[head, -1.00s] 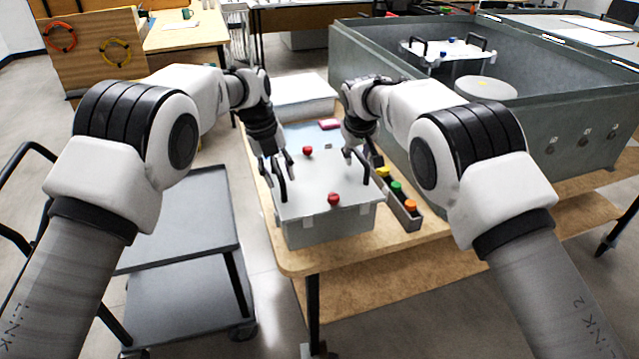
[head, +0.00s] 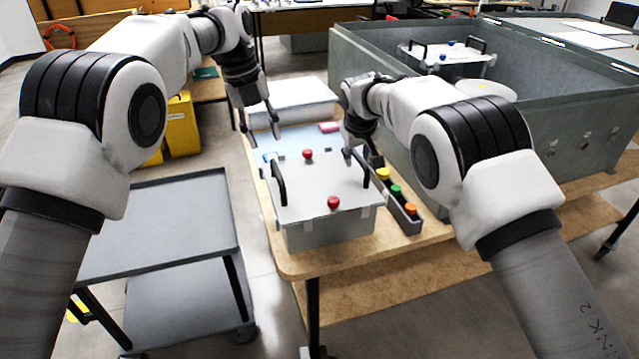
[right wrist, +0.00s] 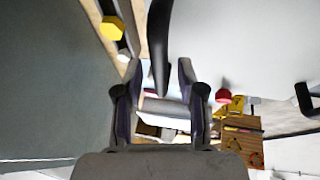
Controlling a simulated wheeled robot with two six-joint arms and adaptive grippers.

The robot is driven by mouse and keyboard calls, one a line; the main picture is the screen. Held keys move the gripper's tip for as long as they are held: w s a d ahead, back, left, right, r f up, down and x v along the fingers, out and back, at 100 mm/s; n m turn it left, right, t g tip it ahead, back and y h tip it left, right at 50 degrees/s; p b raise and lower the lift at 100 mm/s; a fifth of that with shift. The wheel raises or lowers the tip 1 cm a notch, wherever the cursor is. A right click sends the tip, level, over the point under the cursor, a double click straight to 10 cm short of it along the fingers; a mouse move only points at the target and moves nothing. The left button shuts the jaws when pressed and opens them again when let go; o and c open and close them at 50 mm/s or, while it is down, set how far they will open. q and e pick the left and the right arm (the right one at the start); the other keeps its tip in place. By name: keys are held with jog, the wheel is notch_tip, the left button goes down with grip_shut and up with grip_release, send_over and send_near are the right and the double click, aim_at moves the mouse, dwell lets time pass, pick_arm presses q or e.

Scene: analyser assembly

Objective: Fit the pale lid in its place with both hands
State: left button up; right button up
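The pale lid (head: 315,185) lies flat on a grey box (head: 325,233) on the wooden table. It has two black handles and two red knobs, and it looks seated on the box. My left gripper (head: 263,138) is open and empty, raised beyond the lid and clear of its left handle (head: 279,184). My right gripper (head: 355,153) is at the right handle (head: 359,170). In the right wrist view the right gripper (right wrist: 158,75) has its fingers apart, with the black handle (right wrist: 159,40) between them and gaps showing.
A narrow tray (head: 405,215) with yellow, green and orange knobs stands right of the box. A large grey bin (head: 400,125) is behind it, holding another handled lid with blue knobs (head: 445,52). A grey cart (head: 165,225) stands at left. A white block (head: 295,97) lies behind the box.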

jog(key=v, duration=1.1)
jog(key=shift+f, duration=0.15)
